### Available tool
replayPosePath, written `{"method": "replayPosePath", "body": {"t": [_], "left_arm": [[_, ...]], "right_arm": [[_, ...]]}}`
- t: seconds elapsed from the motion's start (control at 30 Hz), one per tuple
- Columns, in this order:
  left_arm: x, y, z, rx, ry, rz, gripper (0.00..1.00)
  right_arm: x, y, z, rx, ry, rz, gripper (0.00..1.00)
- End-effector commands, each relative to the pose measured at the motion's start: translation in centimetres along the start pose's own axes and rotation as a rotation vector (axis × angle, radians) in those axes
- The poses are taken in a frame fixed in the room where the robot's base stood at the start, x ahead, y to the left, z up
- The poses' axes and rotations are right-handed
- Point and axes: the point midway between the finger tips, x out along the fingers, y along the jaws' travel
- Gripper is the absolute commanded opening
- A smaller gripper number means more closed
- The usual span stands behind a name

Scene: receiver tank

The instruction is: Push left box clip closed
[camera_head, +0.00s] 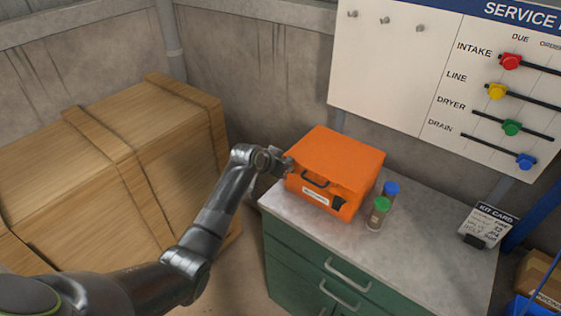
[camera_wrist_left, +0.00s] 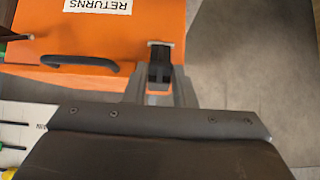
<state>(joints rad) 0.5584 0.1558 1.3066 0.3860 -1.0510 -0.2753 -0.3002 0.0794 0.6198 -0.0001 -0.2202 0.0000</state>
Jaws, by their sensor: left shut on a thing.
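The orange box (camera_head: 334,165) stands with its lid down on the grey top of the green cabinet. Its front has a black handle (camera_head: 315,180), a white label and a dark right clip (camera_head: 340,202). In the left wrist view the box (camera_wrist_left: 105,30) shows its RETURNS label and handle. The left box clip (camera_wrist_left: 160,66) is a dark latch below a metal plate, between my left gripper's fingers (camera_wrist_left: 160,92). In the head view my left gripper (camera_head: 284,164) is at the box's front left corner and hides this clip. My right gripper is out of view.
Two jars, one with a blue lid (camera_head: 391,188) and one with a green lid (camera_head: 380,205), stand close to the box's right. A kit card (camera_head: 487,225) is farther right. A wooden crate (camera_head: 95,180) fills the left side. The cabinet top (camera_head: 430,245) is clear at front right.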

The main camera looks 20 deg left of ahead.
Motion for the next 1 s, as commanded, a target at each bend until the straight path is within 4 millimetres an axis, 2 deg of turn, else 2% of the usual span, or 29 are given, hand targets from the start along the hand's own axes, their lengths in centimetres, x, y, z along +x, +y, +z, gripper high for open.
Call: {"method": "replayPosePath", "body": {"t": [0.03,0.4,1.0], "left_arm": [[-0.1,0.0,-0.8,0.001,-0.038,0.000,0.01],[0.6,0.0,-1.8,0.001,-0.253,0.000,0.01],[0.8,0.0,-2.1,0.001,-0.317,0.000,0.01]], "right_arm": [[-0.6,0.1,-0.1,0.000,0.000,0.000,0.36],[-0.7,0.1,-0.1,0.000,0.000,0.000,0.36],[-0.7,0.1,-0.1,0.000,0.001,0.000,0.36]]}}
